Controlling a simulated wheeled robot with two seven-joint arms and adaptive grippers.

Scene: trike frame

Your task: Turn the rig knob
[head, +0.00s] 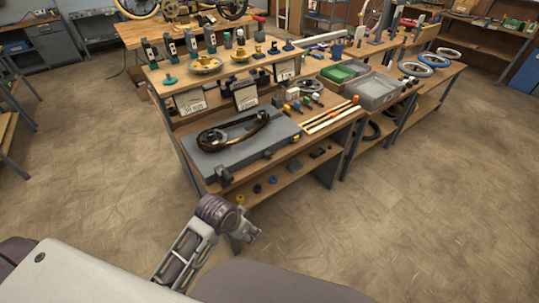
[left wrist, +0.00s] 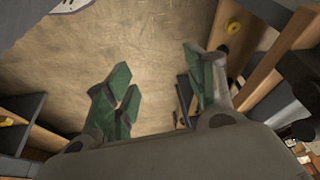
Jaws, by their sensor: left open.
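A grey rig plate (head: 210,167) lies on the wooden workbench and carries a dark curved, belt-like part (head: 232,132). Dark blocks or knobs (head: 224,175) sit along its front edge; I cannot tell which is the rig knob. My left gripper (head: 250,236) is low in front of the bench's near corner, apart from the plate. In the left wrist view, its green-padded fingers (left wrist: 162,90) are spread and empty, with the floor behind them. My right gripper is not in view.
The workbench lower shelf (head: 285,172) holds small yellow, black and blue pieces. Green and grey bins (head: 378,92) stand to the right, with tyres (head: 415,69) beyond. A raised shelf (head: 235,69) with several fixtures runs along the back. The floor (head: 420,210) at right is clear.

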